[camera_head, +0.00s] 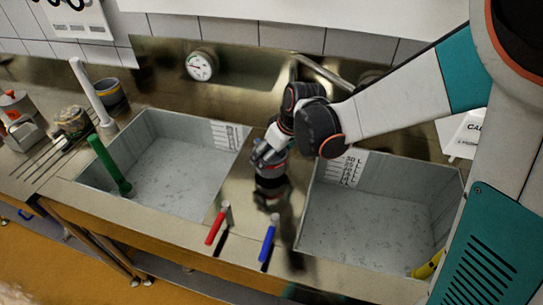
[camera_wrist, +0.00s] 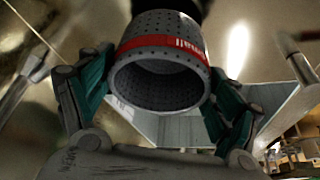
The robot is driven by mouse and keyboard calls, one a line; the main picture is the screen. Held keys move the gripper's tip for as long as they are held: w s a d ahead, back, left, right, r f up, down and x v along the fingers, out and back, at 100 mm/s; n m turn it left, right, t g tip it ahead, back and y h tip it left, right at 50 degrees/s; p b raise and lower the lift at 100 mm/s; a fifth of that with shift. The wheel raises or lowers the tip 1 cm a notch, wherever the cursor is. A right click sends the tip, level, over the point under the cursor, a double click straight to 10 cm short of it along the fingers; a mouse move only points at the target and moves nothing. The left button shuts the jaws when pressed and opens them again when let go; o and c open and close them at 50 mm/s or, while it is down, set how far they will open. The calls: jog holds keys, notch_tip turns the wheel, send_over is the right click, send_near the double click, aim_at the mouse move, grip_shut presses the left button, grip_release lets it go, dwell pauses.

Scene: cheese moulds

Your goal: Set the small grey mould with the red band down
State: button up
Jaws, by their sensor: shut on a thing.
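The small grey mould with the red band (camera_wrist: 160,88) is perforated and fills the upper middle of the wrist view, its open round mouth facing the camera. My gripper (camera_wrist: 160,72) is shut on it, with one teal finger on each side. In the head view my gripper (camera_head: 268,158) points down over the metal strip between two basins, and the mould (camera_head: 270,186) shows small and dark beneath it. Whether its lower end touches the metal cannot be told.
The left basin (camera_head: 175,165) and right basin (camera_head: 350,225) flank the strip. A green paddle (camera_head: 108,163) leans in the left basin. A gauge (camera_head: 201,65) is behind.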

jog(key=shift+f, duration=0.55)
jog(key=shift+f, duration=0.15)
jog(key=o, duration=1.2)
jog(key=shift+c, duration=0.2)
